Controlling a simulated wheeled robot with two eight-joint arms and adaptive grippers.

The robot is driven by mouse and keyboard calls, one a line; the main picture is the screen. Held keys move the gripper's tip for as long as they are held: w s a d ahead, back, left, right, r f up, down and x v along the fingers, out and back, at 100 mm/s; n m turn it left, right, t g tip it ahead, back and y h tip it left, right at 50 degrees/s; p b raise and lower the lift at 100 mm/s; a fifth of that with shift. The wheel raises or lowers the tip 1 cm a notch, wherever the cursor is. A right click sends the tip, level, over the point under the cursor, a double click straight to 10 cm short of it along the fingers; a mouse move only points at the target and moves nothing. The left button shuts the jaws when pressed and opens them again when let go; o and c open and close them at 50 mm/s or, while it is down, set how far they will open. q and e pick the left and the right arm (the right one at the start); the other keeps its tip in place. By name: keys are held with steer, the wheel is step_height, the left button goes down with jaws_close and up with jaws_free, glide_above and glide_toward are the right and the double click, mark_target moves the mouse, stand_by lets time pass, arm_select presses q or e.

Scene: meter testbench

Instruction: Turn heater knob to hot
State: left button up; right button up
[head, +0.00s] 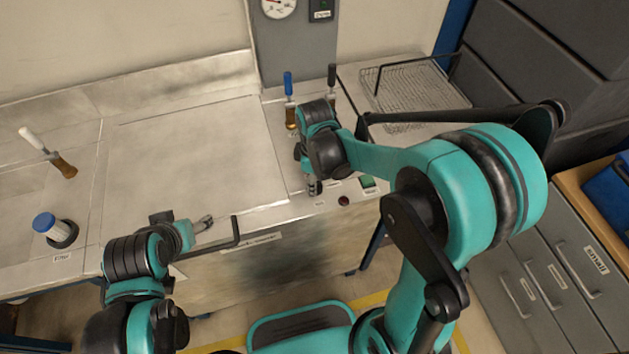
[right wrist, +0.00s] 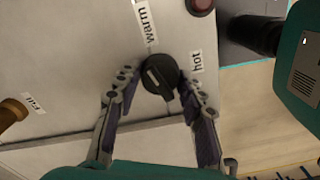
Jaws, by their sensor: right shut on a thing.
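The heater knob (right wrist: 160,76) is round and black with a raised grip bar, seen in the right wrist view on the pale bench panel. A "warm" label (right wrist: 148,20) is above it and a "hot" label (right wrist: 196,62) is to its right. A short light mark shows on the knob, but its exact setting is hard to tell. My right gripper (right wrist: 158,82) is shut on the knob, one finger on each side. In the head view this gripper (head: 313,187) reaches down to the bench's front edge. My left gripper (head: 207,222) is near a black bar handle, its jaws unclear.
The black handle (head: 237,232) sits at the front of a large flat lid (head: 210,150). A red button (head: 344,201) and green switch (head: 367,182) are right of the knob. Blue (head: 288,85) and black (head: 332,75) valve levers stand behind. A wire basket (head: 415,92) is at back right.

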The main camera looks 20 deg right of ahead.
steer(key=m, duration=0.5)
steer(key=shift+m, duration=0.3)
steer(key=m, duration=0.5)
steer(key=shift+m, duration=0.3)
steer(key=m, duration=1)
steer(key=shift+p, duration=0.3)
steer(key=shift+m, duration=0.3)
steer(key=o, duration=1.2)
steer(key=shift+c, duration=0.2)
